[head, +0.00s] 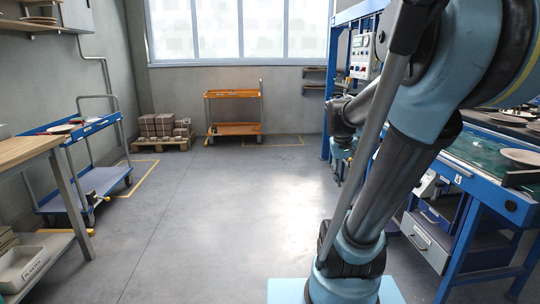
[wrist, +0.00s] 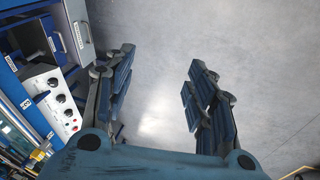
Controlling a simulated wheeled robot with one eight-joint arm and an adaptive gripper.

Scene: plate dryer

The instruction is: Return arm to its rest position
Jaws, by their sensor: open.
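My gripper (wrist: 155,95) is in the wrist view with its two dark blue fingers spread apart. It is open and nothing is between the fingers, only grey floor beyond. In the head view my blue and grey arm (head: 375,190) fills the right side, partly in front of the blue workbench. The gripper's fingertips cannot be made out clearly in the head view.
A blue workbench (head: 515,206) with plates stands at the right. A blue cart (head: 66,200) and a wooden table (head: 22,150) stand at the left. An orange cart (head: 233,129) and a loaded pallet (head: 160,143) are at the back. The middle floor is clear.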

